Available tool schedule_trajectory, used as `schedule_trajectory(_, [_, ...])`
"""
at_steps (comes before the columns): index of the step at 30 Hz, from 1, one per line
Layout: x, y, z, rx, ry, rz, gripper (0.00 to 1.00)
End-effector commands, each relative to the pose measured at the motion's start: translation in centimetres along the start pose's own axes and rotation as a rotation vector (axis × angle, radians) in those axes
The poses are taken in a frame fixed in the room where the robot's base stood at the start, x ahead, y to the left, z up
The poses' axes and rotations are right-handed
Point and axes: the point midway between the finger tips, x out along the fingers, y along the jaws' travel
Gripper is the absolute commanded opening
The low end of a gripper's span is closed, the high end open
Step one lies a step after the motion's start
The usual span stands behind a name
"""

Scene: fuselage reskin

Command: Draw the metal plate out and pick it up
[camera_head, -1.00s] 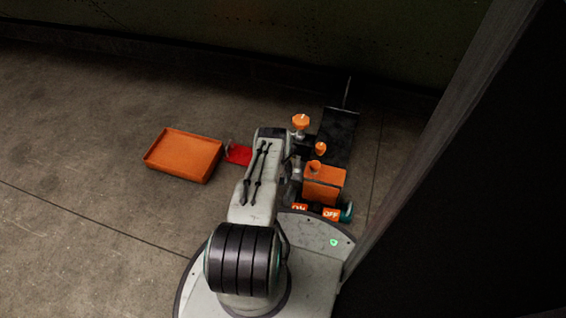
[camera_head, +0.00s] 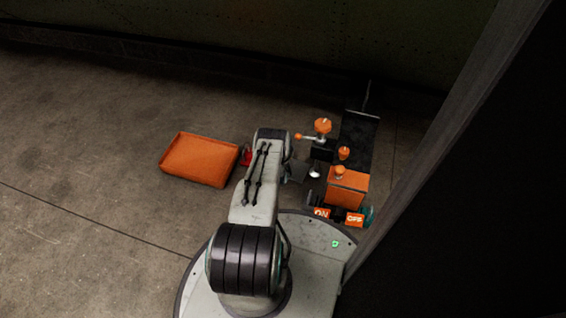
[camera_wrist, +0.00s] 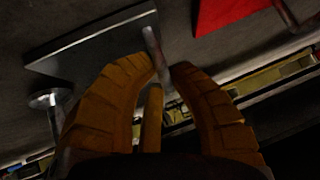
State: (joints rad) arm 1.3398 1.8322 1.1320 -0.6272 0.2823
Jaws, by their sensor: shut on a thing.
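The metal plate (camera_wrist: 95,52) is a flat dark grey sheet with a pale edge, in the upper left of the wrist view. In the head view, a grey piece (camera_head: 297,172) that looks like it shows between my arm and the machine. My gripper (camera_wrist: 161,67) has two ribbed yellow-brown fingers, with their tips close together at the plate's right end. A narrow pale metal strip stands between the tips, and the jaws are shut on the plate there. In the head view my arm hides the gripper.
A machine with an orange box (camera_head: 347,188), orange knobs and ON/OFF labels stands right of my arm. An orange tray (camera_head: 199,159) lies left on the floor. A red object (camera_head: 247,154) is partly hidden by my arm. A dark post (camera_head: 440,130) bounds the right.

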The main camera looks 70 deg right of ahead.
Motion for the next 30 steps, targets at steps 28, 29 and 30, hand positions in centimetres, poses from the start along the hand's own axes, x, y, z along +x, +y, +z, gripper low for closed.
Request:
schedule_trajectory(28, [0.02,-0.07,0.02,0.000,-0.001,-0.001,0.44])
schedule_trajectory(29, [0.02,-0.07,0.02,-0.001,-0.001,-0.001,0.44])
schedule_trajectory(30, [0.01,-0.07,0.01,-0.001,0.000,-0.001,0.44])
